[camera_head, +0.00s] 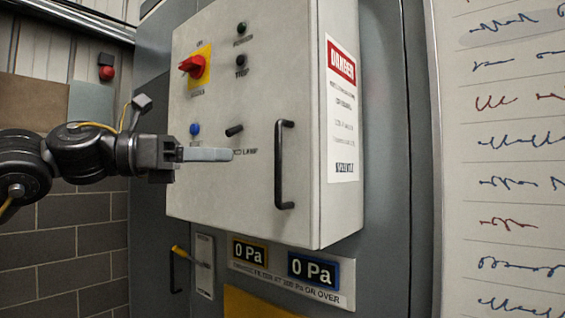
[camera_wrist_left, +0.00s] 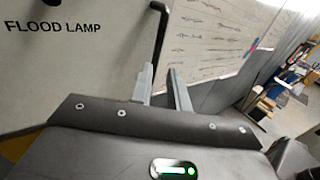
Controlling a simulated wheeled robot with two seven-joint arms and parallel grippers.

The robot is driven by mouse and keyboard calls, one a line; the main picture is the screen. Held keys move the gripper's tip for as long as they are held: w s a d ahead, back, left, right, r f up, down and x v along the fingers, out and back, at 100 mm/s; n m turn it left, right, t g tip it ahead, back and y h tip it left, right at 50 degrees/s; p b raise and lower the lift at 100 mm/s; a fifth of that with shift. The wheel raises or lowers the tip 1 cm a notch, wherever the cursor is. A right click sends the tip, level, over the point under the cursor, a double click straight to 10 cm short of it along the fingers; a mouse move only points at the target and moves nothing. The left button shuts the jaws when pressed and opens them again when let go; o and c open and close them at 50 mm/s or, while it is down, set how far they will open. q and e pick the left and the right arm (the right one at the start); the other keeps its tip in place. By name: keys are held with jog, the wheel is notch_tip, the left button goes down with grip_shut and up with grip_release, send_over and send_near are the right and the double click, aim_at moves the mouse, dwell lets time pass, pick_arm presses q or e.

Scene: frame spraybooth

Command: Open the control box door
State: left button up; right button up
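The control box (camera_head: 262,215) is a pale grey cabinet, and its front door looks closed. A black vertical bar handle (camera_head: 281,165) is on the right side of the door. My left gripper (camera_head: 229,154) comes in from the left in front of the door, its fingertips short of the handle in the picture. In the left wrist view, the two fingers (camera_wrist_left: 162,70) stand apart with nothing seen gripped between them. The handle (camera_wrist_left: 159,35) shows just beyond the fingertips, its lower part hidden behind a finger. My right gripper is not in view.
A red rotary switch (camera_head: 193,66) and several small knobs are on the door. Two pressure displays (camera_head: 314,270) sit below the box. A yellow-tipped lever (camera_head: 181,252) is at lower left. A whiteboard (camera_head: 505,160) stands at right.

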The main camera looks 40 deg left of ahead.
aim_at(272, 156)
pick_arm(q)
jog(key=shift+p+x, duration=2.6)
jog(key=shift+x, duration=2.95)
jog(key=shift+w+a, duration=0.1)
jog(key=shift+a, duration=0.1)
grip_shut()
